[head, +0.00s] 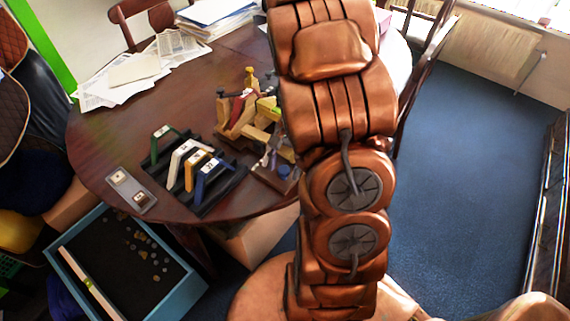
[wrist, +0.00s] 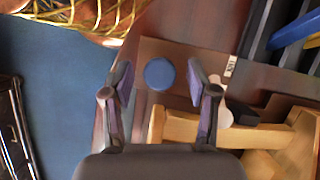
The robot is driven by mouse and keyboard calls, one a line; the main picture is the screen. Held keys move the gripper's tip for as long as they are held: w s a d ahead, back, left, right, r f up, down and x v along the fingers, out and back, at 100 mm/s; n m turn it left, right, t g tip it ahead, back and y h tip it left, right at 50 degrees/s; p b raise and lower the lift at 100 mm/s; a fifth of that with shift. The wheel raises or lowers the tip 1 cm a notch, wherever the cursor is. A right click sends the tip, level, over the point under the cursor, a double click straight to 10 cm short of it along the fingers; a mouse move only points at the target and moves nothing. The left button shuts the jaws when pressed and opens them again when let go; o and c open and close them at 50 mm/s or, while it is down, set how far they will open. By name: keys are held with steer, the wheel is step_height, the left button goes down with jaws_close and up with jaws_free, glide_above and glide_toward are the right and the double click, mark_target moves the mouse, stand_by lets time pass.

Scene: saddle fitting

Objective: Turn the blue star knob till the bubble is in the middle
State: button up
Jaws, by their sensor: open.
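The blue knob (wrist: 159,73) shows as a round blue disc in the wrist view, on a brown board (wrist: 185,52). Its star shape cannot be made out. My gripper (wrist: 158,84) is open, with one finger on each side of the knob in the picture. Gaps show between the knob and both fingertips; I cannot tell how far above it they are. A small white label (wrist: 231,66) lies to the right of the knob. No bubble can be made out.
Wooden parts (wrist: 255,135) stand close to the right finger. A black rack (head: 220,185) with several coloured arches and a grey plate (head: 130,189) are on the round table (head: 110,135). A blue-rimmed box (head: 185,298) sits below the table edge. Blue floor lies right.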

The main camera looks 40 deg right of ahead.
jaws_close()
steer(key=m+t, duration=0.1)
steer(key=m, duration=0.3)
steer(key=shift+s+m+t+y, duration=0.1)
steer(key=shift+m+t+y, duration=0.2)
steer(key=shift+m+t, duration=0.1)
jaws_free()
stand_by(0.3)
steer(key=shift+r, duration=0.1)
steer(key=v, duration=1.2)
stand_by(0.5)
